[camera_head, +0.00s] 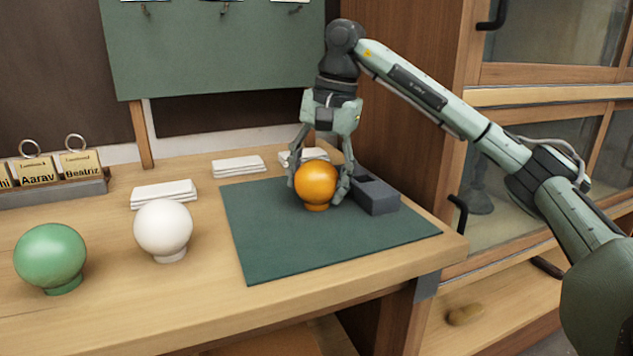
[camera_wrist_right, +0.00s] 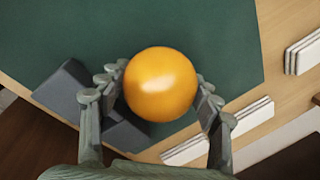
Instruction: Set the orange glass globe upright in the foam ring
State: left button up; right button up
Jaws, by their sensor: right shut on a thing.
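The orange glass globe (camera_head: 316,183) is upright, its short neck pointing down, over the green mat (camera_head: 275,240). I cannot tell whether its neck touches the mat. My right gripper (camera_head: 319,182) comes from above and is shut on the globe, one finger on each side. In the right wrist view the globe (camera_wrist_right: 161,84) sits between the two fingertips (camera_wrist_right: 160,92). A dark grey block with an opening in its top (camera_head: 376,194) stands on the mat just right of the globe, and may be the foam ring. My left gripper is out of view.
A white globe (camera_head: 163,229) and a green globe (camera_head: 50,257) stand on the wooden table to the left. Folded white cloths (camera_head: 238,167) lie behind the mat. Name tags stand in a holder (camera_head: 55,190). The mat's front is clear. A cabinet (camera_head: 545,97) stands at right.

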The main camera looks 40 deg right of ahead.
jog(key=shift+f, duration=0.1)
jog(key=o, duration=1.1)
